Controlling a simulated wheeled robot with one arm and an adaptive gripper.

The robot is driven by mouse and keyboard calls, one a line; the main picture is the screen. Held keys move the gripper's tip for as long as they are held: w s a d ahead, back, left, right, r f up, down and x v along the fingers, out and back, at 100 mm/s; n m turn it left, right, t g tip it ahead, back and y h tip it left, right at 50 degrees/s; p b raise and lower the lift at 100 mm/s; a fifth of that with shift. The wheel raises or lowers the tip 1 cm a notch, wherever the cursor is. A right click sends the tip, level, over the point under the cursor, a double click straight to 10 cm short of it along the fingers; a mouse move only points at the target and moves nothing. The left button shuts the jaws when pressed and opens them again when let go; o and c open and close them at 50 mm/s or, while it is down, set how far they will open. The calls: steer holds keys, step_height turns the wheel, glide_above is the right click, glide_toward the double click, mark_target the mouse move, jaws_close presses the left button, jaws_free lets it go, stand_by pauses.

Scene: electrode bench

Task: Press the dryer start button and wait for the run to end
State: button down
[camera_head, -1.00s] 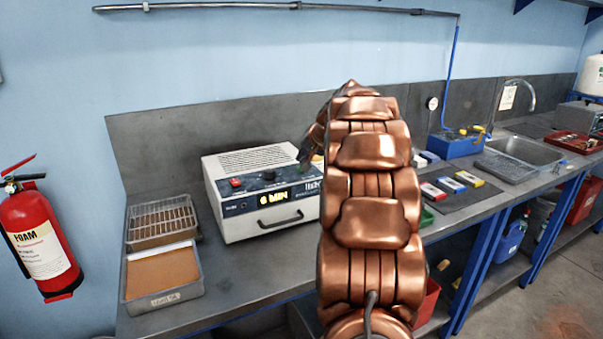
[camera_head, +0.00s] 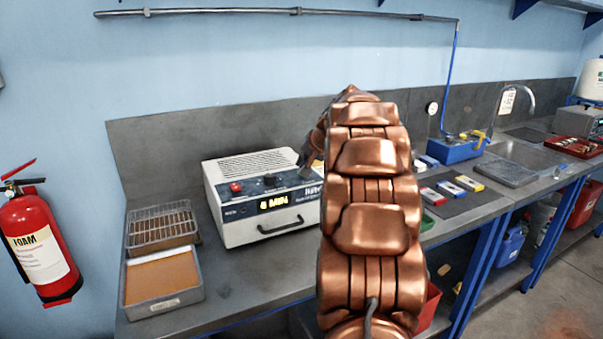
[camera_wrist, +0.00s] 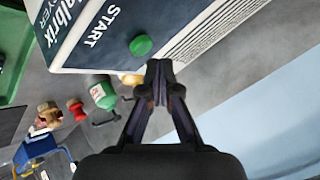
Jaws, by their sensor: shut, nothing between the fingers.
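The dryer (camera_head: 262,198) is a white box with a dark blue front on the bench. Its lit display (camera_head: 273,204) looks to read "6 MIN", and a red switch (camera_head: 236,187) and a dark knob sit beside it. In the wrist view, the green start button (camera_wrist: 141,45) stands on the dryer's top panel (camera_wrist: 110,50) by the word "START". My gripper (camera_wrist: 159,68) is shut and empty, its tips close to the button and apart from it in the picture. In the head view, my arm hides the dryer's right end and the button.
A wire rack tray (camera_head: 161,226) and a tray with an orange-brown surface (camera_head: 163,277) stand left of the dryer. Several small boxes (camera_head: 450,190) lie on a mat to the right, before a blue box (camera_head: 457,150) and a sink (camera_head: 528,157). A green bottle (camera_wrist: 104,95) shows near the gripper.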

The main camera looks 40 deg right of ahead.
steer(key=shift+f, duration=0.1)
stand_by(0.3)
steer(key=shift+f+b, duration=0.3)
steer(key=shift+f, duration=0.05)
steer(key=shift+f+b, duration=0.3)
steer(key=shift+f, duration=0.15)
stand_by(0.9)
stand_by(0.3)
steer(key=shift+r+p, duration=0.6)
steer(key=shift+r, duration=0.3)
steer(key=shift+r+p, duration=1.5)
steer(key=shift+r, duration=1.05)
